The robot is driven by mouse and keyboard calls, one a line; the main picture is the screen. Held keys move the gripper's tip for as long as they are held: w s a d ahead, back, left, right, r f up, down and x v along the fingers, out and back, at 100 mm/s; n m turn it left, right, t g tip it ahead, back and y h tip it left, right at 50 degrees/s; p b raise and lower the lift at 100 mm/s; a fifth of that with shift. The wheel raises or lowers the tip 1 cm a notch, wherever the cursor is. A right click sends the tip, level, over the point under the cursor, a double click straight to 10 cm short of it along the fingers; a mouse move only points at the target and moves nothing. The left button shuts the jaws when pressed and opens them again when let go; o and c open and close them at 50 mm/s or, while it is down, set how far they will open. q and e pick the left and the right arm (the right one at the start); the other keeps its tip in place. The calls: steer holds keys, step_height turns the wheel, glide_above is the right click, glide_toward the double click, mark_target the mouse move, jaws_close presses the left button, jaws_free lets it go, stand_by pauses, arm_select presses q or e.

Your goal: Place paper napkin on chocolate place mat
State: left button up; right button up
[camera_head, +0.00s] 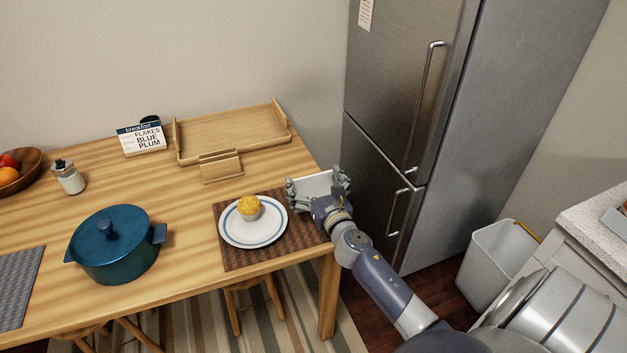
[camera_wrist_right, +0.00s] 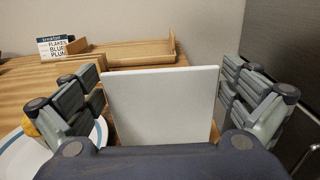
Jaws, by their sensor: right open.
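The paper napkin (camera_head: 313,184) is a flat white square between the fingers of my right gripper (camera_head: 318,189), at the right end of the table. In the right wrist view the napkin (camera_wrist_right: 160,105) stands upright between the two open fingers (camera_wrist_right: 163,100); whether they touch its edges I cannot tell. The chocolate place mat (camera_head: 238,258) is brown and woven, and lies at the table's right front corner. A white plate with a blue ring (camera_head: 240,233) rests on it, bearing a yellow muffin (camera_head: 249,207). The gripper is over the mat's right back part. My left gripper is not in view.
A wooden holder (camera_head: 221,166) and a wooden tray (camera_head: 230,137) stand behind the mat. A blue pot (camera_head: 115,250) stands to the left, with a grey mat (camera_head: 17,287) beyond it. The fridge (camera_head: 400,130) stands right of the table.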

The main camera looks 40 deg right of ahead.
steer(key=shift+r, duration=0.15)
steer(key=b+v, duration=0.1)
steer(key=v, duration=1.1)
